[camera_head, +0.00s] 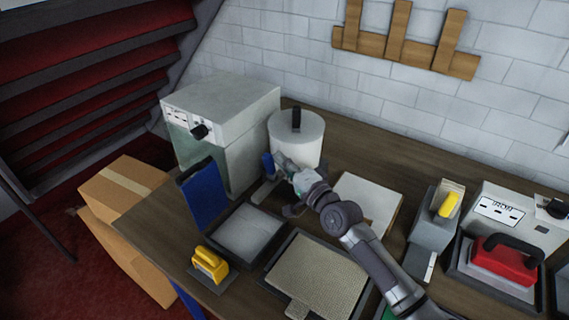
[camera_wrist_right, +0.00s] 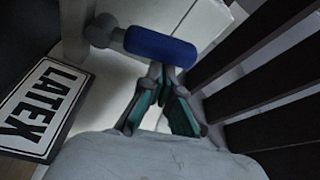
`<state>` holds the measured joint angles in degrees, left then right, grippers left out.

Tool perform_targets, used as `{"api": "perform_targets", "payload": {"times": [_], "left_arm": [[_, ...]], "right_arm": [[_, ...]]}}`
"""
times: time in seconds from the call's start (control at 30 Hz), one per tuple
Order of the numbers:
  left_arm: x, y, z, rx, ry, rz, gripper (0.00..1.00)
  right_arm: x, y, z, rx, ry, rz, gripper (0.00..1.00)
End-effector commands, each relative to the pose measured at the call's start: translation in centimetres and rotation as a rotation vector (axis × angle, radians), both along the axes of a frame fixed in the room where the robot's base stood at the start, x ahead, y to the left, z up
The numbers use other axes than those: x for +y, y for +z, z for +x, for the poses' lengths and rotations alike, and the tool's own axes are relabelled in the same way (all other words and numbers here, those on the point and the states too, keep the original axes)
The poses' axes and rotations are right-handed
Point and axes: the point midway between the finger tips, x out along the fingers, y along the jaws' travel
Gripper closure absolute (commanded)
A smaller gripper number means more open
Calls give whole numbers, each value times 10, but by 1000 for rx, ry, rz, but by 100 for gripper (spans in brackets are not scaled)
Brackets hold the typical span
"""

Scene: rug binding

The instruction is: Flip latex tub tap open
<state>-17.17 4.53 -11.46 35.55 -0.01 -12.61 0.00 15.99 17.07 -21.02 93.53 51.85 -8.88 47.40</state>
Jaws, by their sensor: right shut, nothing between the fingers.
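The latex tub (camera_head: 300,130) is a white cylinder with a black handle on top, standing on the bench by the grey machine. Its tap has a blue lever (camera_head: 267,165), which shows large in the wrist view as a blue bar (camera_wrist_right: 160,46) on a grey stem (camera_wrist_right: 106,34). The black-and-white LATEX label (camera_wrist_right: 42,110) is at left in the wrist view. My right gripper (camera_head: 280,161) is shut and empty. Its fingertips (camera_wrist_right: 166,72) are right at the blue lever's lower edge in the wrist view; I cannot tell whether they touch. My left gripper is out of view.
A grey machine (camera_head: 228,122) stands left of the tub.

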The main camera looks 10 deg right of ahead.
Motion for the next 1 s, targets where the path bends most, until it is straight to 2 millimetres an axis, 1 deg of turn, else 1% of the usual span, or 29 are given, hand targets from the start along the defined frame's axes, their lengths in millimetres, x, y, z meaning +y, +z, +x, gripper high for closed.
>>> {"api": "perform_targets", "payload": {"times": [0.03, 0.1, 0.2, 0.4, 0.6, 1.0], "left_arm": [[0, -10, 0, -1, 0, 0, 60], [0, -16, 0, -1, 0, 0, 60], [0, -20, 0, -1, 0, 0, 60], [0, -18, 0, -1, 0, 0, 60], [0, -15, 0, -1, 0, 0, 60], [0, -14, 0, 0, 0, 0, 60]], "right_arm": [[2, -6, -2, -27, 2, -28, 100], [5, -5, -5, -72, 2, -74, 100], [9, -4, -9, -133, 1, -134, 100], [16, -2, -16, -125, 0, -124, 100], [21, -5, -21, -123, 0, -124, 100], [27, -10, -26, -120, 2, -125, 100]]}}
